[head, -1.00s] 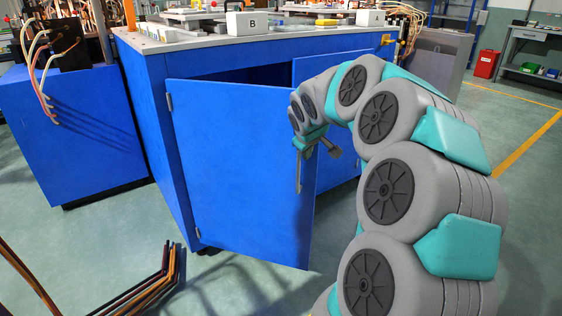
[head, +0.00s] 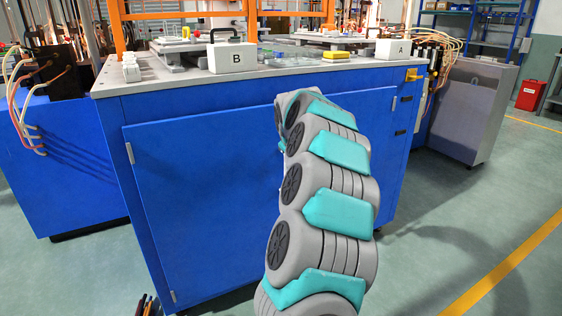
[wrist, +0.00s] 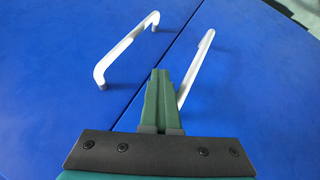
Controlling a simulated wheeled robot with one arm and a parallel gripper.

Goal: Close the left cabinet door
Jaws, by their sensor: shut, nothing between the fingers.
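The left cabinet door (head: 205,200) is a blue panel on the front of the blue cabinet. In the head view it looks flush, or nearly so, with the cabinet front. The right door (head: 385,140) also looks shut. In the wrist view, two pale bar handles, a left one (wrist: 127,48) and a right one (wrist: 195,70), stand on either side of the seam between the doors. My gripper (wrist: 160,74) is shut and empty, its fingertips between the handles near the seam. Whether they touch a door is unclear. My arm hides the gripper and handles in the head view.
The worktop (head: 130,85) above carries a white block marked B (head: 232,57), one marked A (head: 393,49) and fixtures. Another blue cabinet (head: 60,170) stands at left, a grey cabinet (head: 470,110) at right. The floor at right is clear.

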